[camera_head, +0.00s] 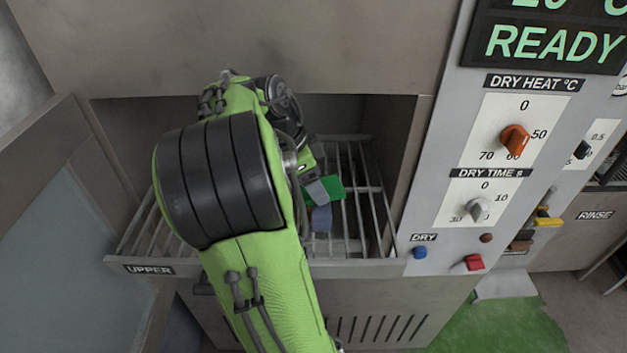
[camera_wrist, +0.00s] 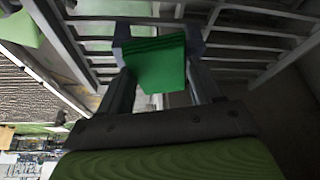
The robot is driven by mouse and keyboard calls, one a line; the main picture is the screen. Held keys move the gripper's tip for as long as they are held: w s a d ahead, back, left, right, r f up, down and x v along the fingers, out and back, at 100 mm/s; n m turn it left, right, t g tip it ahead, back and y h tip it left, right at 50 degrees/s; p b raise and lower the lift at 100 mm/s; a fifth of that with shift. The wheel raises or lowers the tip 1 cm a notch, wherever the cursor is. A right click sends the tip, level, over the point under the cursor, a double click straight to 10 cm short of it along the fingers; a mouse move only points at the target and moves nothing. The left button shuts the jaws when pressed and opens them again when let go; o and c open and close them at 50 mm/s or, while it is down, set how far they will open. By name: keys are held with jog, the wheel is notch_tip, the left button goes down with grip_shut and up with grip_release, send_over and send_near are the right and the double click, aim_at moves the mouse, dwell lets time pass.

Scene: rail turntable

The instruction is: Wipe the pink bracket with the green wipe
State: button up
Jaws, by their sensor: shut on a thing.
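My gripper (camera_wrist: 158,62) is shut on the green wipe (camera_wrist: 156,66), a folded green block between its two fingers. In the head view the wipe (camera_head: 332,186) shows just right of my wrist, above the bars of the upper rack (camera_head: 365,247). A blue-grey patch below the wipe in that view may be a fingertip; I cannot tell for sure. I see no pink bracket in either view; my arm hides the middle and left of the rack. In the wrist view the rack bars lie behind the wipe, and I cannot tell whether it touches them.
The rack sits in an open chamber with metal side walls and a low top edge (camera_head: 330,90). A control panel (camera_head: 440,200) with an orange knob (camera_head: 514,139), a grey knob (camera_head: 479,209), a blue button (camera_head: 420,253) and a red button (camera_head: 474,262) stands close on the right.

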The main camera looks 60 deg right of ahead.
jog(key=shift+f+b, duration=0.45)
jog(key=shift+f, duration=0.05)
jog(key=shift+a, duration=0.1)
